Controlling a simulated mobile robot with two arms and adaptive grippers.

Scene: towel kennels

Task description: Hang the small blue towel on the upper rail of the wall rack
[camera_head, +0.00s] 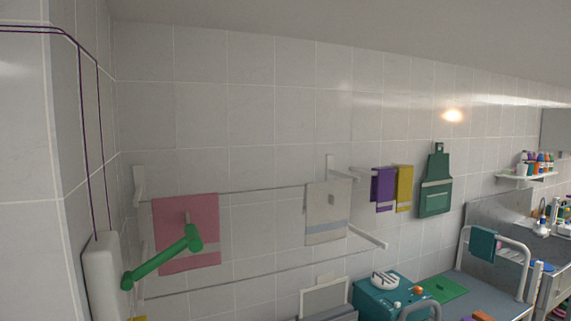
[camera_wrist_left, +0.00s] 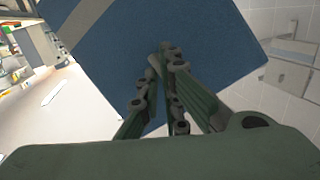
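A dark blue towel (camera_wrist_left: 205,60) with a grey band fills much of the left wrist view. My left gripper (camera_wrist_left: 158,68) has its dark green fingers close together at the tips, shut on the towel; the exact pinch is hard to see. In the head view the wall rack's upper rail (camera_head: 262,189) carries a pink towel (camera_head: 202,210) at the left and a cream towel (camera_head: 328,205) at the right. The rail between them is bare. The lower rail (camera_head: 260,272) runs below. Neither gripper nor the blue towel shows in the head view.
A green tube (camera_head: 160,260) reaches from a white column at the left, in front of the pink towel. Purple (camera_head: 383,190) and yellow (camera_head: 404,188) towels and a green apron (camera_head: 436,185) hang further right. A teal cabinet (camera_head: 375,302) and grey table stand below.

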